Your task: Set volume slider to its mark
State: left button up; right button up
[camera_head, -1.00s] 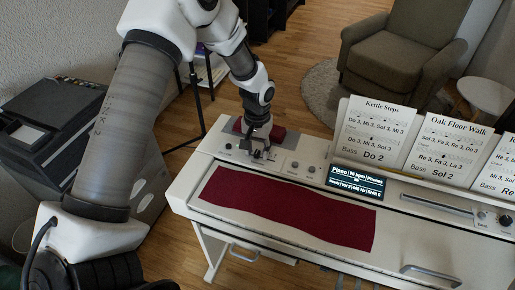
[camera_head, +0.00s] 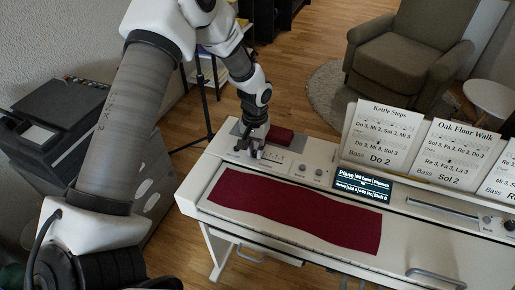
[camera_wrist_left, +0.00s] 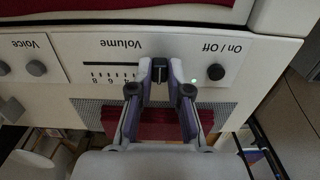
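The volume slider (camera_wrist_left: 160,68) is a small dark knob on the piano's pale top panel, under an upside-down "Volume" label in the left wrist view. The target mark cannot be made out. My left gripper (camera_wrist_left: 160,76) has its two fingertips close on either side of the knob and appears shut on it. In the head view the left gripper (camera_head: 250,152) reaches down to the panel's left end, hiding the slider. My right gripper is not in view.
An on/off button (camera_wrist_left: 215,72) and a small green light sit beside the gripper. Voice knobs (camera_wrist_left: 36,68) lie on the other side. A dark red cloth (camera_head: 300,215) covers the keys. Song sheets (camera_head: 378,135) stand behind the lit display (camera_head: 362,188).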

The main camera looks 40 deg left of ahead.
pick_arm(q)
jog(key=o, duration=0.4)
jog(key=shift+a, duration=0.15)
jog(key=shift+c, duration=0.2)
jog(key=shift+a, duration=0.2)
jog(key=shift+d+r, duration=0.15)
jog(key=shift+r, duration=0.05)
notch_tip(320, 180, up, 12)
jog(key=shift+f, duration=0.25)
